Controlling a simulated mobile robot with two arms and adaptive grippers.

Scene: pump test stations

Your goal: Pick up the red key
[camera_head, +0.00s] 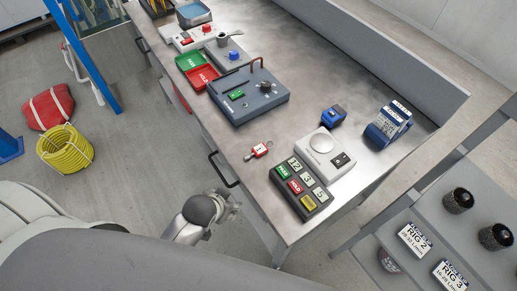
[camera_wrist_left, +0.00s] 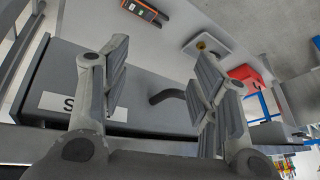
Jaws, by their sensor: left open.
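The red key (camera_head: 259,150), a small red tag with a metal ring and tip, lies flat on the metal bench top (camera_head: 276,126) near its front edge in the head view. My left gripper (camera_head: 231,205) is below and left of it, off the bench's front edge, apart from the key. In the left wrist view my left gripper (camera_wrist_left: 162,75) has its two fingers spread with nothing between them. I cannot make out the red key in the left wrist view. My right gripper is not in view.
A dark panel with PASS and HOLD keys (camera_head: 299,188) and a white scale (camera_head: 325,154) stand right of the key. A blue-grey test unit (camera_head: 248,95) stands behind it. A black drawer handle (camera_head: 222,170) projects from the bench front. Bench top around the key is clear.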

